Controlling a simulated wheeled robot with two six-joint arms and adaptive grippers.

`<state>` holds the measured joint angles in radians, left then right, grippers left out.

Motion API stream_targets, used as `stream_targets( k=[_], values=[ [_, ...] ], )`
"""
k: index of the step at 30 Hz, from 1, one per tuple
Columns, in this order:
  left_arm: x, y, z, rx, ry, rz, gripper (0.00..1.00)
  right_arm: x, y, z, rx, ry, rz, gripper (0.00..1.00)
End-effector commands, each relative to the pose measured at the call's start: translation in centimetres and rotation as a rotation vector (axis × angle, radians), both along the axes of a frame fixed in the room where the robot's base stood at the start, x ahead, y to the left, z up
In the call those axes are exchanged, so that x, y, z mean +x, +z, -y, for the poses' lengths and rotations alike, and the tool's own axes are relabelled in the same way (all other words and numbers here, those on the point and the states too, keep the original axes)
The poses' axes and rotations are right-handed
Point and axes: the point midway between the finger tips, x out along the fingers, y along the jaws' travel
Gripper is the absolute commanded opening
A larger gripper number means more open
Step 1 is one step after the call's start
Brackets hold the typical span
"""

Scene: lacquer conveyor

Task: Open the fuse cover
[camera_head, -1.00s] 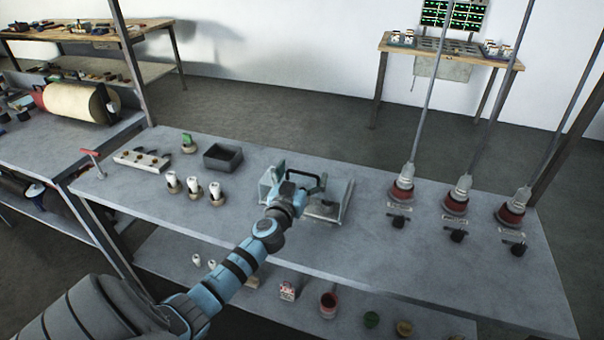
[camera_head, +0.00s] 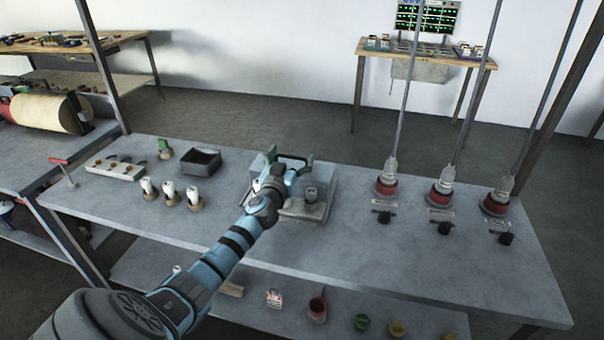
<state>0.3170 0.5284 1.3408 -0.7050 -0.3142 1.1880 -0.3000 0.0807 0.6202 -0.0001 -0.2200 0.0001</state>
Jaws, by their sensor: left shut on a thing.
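A grey fuse box (camera_head: 303,212) sits on the grey table, with a small upright dark-and-pale part (camera_head: 311,191) on its front right. The fuse cover (camera_head: 261,166), a pale grey panel, shows behind and left of my gripper, with a dark handle (camera_head: 294,157) at its top. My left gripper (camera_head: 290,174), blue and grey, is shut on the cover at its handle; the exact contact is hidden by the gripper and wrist. How far the cover is tilted is hard to tell. My right gripper is not in view.
Left of the box are several white fuse-like pieces (camera_head: 169,194), a dark tray (camera_head: 199,162) and a pale strip (camera_head: 114,167). Red-based fixtures with thin poles (camera_head: 385,186) stand on the right. The table's front middle is bare. A lower shelf holds small cups (camera_head: 318,309).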

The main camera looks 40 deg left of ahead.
Motion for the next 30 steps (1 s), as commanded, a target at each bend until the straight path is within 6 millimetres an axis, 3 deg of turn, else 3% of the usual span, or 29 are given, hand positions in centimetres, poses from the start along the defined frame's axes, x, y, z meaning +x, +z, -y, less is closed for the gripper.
stream_targets(
  k=[9,10,11,23,26,30],
  values=[
    [-0.3,0.0,-0.7,-0.004,0.010,0.000,0.31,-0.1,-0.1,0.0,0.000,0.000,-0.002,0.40],
    [-0.3,0.0,-0.7,-0.004,0.010,0.000,0.86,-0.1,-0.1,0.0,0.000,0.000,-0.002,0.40],
    [-0.3,0.0,-0.7,-0.004,0.010,0.000,0.90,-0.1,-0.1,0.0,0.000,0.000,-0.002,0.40],
    [-0.7,0.0,-0.3,-0.002,0.006,-0.001,0.90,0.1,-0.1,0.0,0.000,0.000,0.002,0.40],
    [-2.3,-0.1,0.4,-0.002,0.004,-0.002,0.90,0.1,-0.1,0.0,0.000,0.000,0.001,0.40],
    [-5.9,-0.1,2.0,0.000,0.004,-0.004,0.90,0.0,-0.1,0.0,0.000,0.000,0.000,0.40]
  ],
)
